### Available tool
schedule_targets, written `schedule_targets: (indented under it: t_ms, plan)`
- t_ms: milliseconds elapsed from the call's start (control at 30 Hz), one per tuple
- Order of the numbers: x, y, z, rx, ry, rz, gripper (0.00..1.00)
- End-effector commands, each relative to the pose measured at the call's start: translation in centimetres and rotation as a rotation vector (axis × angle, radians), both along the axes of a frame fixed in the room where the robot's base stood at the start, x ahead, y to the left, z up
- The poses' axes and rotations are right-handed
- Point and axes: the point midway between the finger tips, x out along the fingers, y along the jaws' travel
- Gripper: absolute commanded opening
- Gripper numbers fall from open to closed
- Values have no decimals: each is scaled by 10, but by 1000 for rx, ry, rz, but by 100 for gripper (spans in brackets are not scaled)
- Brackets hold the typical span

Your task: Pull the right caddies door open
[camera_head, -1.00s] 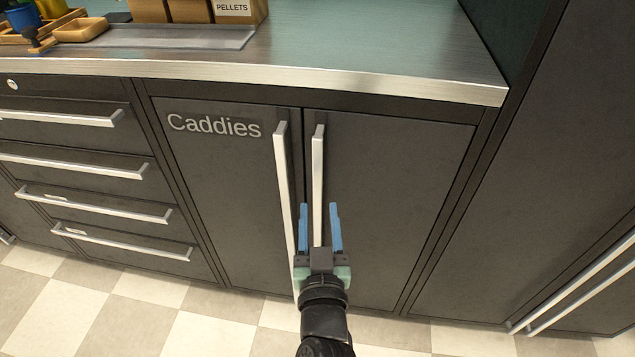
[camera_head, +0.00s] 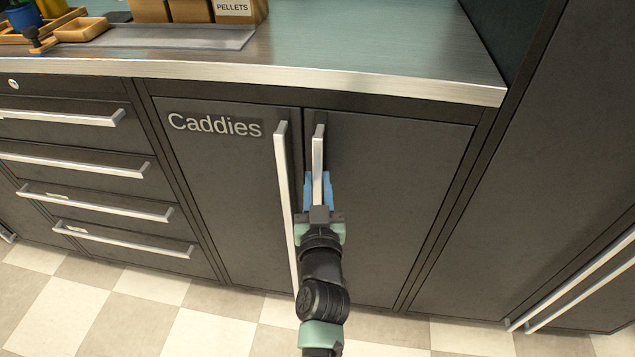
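The caddies cabinet has two dark grey doors, both closed; the left door (camera_head: 220,190) bears the label "Caddies" (camera_head: 214,125). The right door (camera_head: 395,190) has a vertical silver bar handle (camera_head: 319,150) near its left edge. My gripper (camera_head: 318,188) is at the middle of that handle, its blue fingers drawn in close on the left and right sides of the bar. It looks shut on the handle. The handle's lower part is hidden behind my gripper and arm. The left door's handle (camera_head: 283,180) stands just left of my gripper, apart from the fingers.
A metal-edged counter (camera_head: 360,50) runs above the doors, with wooden boxes (camera_head: 190,10) and a clear tray (camera_head: 170,38) on it. Drawers with bar handles (camera_head: 90,165) are at the left. A tall dark cabinet (camera_head: 540,170) is at the right. Checkered floor (camera_head: 200,330) shows below.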

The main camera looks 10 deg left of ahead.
Motion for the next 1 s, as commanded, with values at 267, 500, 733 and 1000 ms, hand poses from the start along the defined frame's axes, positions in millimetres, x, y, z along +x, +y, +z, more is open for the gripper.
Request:
schedule_targets:
  t_ms: [267, 500, 733, 1000]
  plan:
    - [0, 0, 0, 0, 0, 0, 0]
    - [0, 0, 0, 0, 0, 0, 0]
    - [0, 0, 0, 0, 0, 0, 0]
    - [0, 0, 0, 0, 0, 0, 0]
